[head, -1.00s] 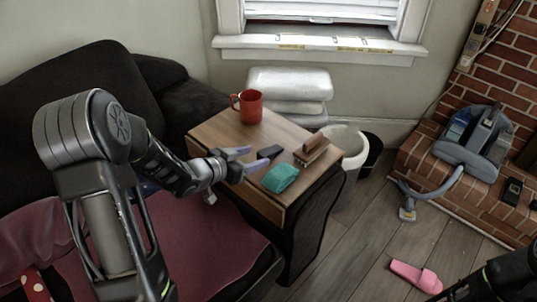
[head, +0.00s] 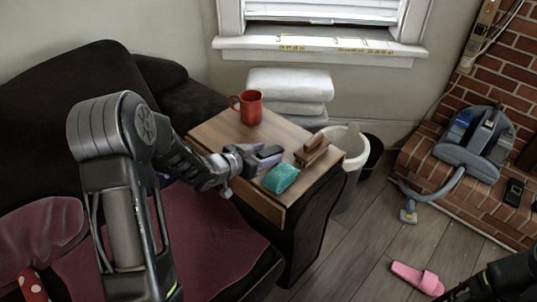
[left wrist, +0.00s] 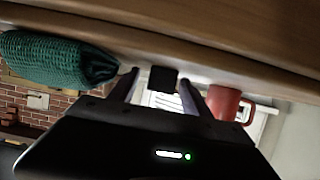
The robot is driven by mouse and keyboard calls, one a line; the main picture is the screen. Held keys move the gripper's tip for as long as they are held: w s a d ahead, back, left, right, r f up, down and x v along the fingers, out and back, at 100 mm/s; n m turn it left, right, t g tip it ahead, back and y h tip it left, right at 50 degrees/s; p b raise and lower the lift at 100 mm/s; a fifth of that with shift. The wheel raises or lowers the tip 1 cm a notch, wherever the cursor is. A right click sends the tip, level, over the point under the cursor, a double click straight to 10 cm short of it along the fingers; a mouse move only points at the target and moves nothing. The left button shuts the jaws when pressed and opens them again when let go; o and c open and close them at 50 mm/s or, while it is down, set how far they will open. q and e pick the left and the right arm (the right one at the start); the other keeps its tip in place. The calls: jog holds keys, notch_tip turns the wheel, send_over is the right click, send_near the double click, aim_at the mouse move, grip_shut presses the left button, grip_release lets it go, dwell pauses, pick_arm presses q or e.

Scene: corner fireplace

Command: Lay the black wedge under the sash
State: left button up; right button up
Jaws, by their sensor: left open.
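The black wedge (head: 269,152) lies on the small wooden table, between the mug and the teal cloth item. My left gripper (head: 268,157) is open at the table, with its two fingers on either side of the wedge. In the left wrist view the wedge (left wrist: 163,80) shows as a dark block between the spread fingertips, with gaps at both sides. The white window sash (head: 322,17) is at the top of the head view, above the sill (head: 315,46). My right gripper is out of view; only part of that arm shows at bottom right.
The wooden table (head: 222,130) also holds a red mug (head: 249,108), a teal knitted item (head: 280,178) and a brown wooden block (head: 312,150). A white bin (head: 350,165) stands right of it. A vacuum cleaner (head: 470,145) rests on the brick hearth.

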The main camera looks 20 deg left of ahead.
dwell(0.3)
pick_arm(q)
grip_shut()
dwell(0.5)
